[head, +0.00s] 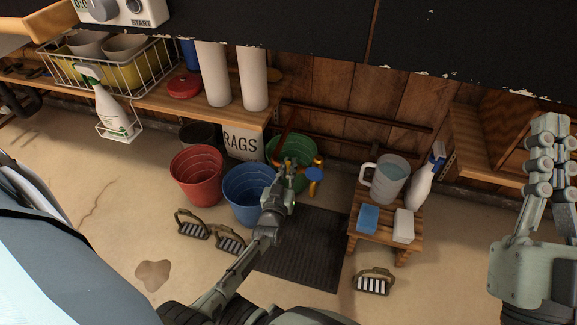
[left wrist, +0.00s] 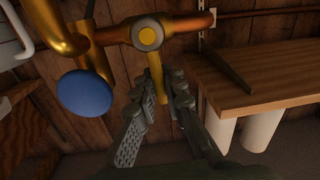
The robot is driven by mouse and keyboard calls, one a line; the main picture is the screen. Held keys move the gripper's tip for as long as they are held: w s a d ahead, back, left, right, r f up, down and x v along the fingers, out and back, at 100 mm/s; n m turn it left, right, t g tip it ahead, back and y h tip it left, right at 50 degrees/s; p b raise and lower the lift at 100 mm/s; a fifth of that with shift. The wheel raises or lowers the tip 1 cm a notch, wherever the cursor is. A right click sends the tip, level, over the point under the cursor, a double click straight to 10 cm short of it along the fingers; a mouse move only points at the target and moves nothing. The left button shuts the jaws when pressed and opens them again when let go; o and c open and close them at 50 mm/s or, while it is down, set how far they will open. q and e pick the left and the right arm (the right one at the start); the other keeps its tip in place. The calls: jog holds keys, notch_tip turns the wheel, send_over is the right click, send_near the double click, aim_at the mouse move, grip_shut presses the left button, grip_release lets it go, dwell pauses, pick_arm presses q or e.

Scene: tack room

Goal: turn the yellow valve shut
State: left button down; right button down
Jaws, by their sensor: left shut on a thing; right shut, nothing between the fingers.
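The yellow valve (left wrist: 155,62) is a lever on a round hub on a copper and brass pipe. In the left wrist view the lever points down from the hub, tilted slightly. My left gripper (left wrist: 164,85) is shut on the lever's lower part, its fingers on either side. In the head view my left gripper (head: 283,184) is in front of the green bucket, and the valve is small and mostly hidden there. A blue round handle (left wrist: 85,93) is beside the lever on the same pipework; it also shows in the head view (head: 314,174). My right gripper (head: 549,135) is shut and empty at the right.
Red (head: 196,176), blue (head: 240,190) and green (head: 303,150) buckets stand near the pipework. A small wooden stool (head: 372,238) holds a jug, spray bottle, sponge and white block. A wooden shelf (left wrist: 265,75) is close right of the lever. A dark mat (head: 300,255) lies below.

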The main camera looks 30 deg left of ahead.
pick_arm(q)
jog(key=shift+d, duration=0.1)
jog(key=c, duration=1.6)
grip_release()
